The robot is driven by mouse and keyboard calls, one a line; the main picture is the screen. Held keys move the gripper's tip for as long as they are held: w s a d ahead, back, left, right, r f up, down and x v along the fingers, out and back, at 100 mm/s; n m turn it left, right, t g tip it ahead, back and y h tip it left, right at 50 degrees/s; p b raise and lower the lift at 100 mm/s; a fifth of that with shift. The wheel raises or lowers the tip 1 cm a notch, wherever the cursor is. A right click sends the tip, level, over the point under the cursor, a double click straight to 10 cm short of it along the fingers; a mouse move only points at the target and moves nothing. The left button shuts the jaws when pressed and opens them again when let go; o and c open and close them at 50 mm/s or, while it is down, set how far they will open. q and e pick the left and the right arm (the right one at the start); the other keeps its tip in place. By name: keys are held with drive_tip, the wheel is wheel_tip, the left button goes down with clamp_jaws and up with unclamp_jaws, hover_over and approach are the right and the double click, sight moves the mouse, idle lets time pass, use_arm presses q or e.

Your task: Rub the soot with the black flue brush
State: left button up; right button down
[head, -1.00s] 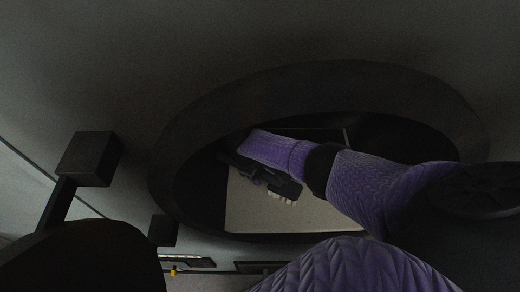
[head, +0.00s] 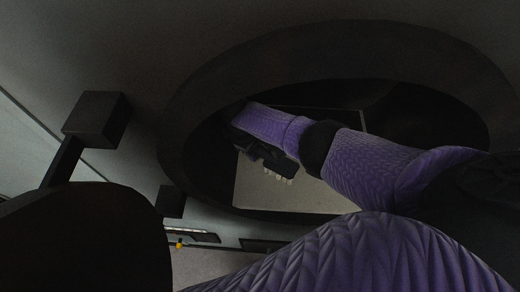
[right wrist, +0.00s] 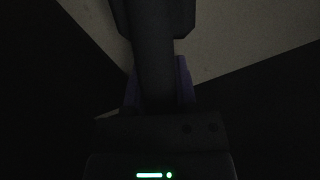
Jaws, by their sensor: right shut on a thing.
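My right gripper (head: 260,150) is inside the dark oval opening, at the end of my purple arm. In the right wrist view its purple fingers (right wrist: 158,88) are shut on the dark shaft of the black flue brush (right wrist: 150,35). The brush's shaft runs up the picture, over a pale surface, to a wider dark part at the top edge. In the head view the brush cannot be told apart from the dark gripper. No clear soot patch can be made out in the dim light. My left gripper is not in view.
A thick dark rim (head: 300,57) surrounds the opening and my right arm passes over its near right side. A pale panel (head: 300,197) lies inside. A black block (head: 97,118) stands out at left, and a smaller one (head: 171,201) sits below it.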

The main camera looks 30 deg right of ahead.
drive_tip(key=shift+w+a+f, duration=0.15)
drive_tip(key=shift+w+a, duration=0.05)
drive_tip(key=shift+a, duration=0.2)
drive_tip(key=shift+r, duration=0.3)
drive_tip(key=p+v, duration=0.1)
drive_tip(key=v, duration=0.1)
drive_tip(key=p+v, duration=0.3)
drive_tip(key=p, duration=0.1)
drive_tip(key=shift+d+r, duration=0.3)
drive_tip(key=shift+r, duration=0.15)
drive_tip(key=shift+r+p, duration=0.2)
drive_tip(key=shift+p, duration=0.2)
drive_tip(key=shift+s+f, duration=0.1)
drive_tip(key=shift+f, duration=0.05)
drive_tip(key=p+v, duration=0.3)
drive_tip(key=shift+s+d, duration=0.1)
drive_tip(key=shift+d, duration=0.3)
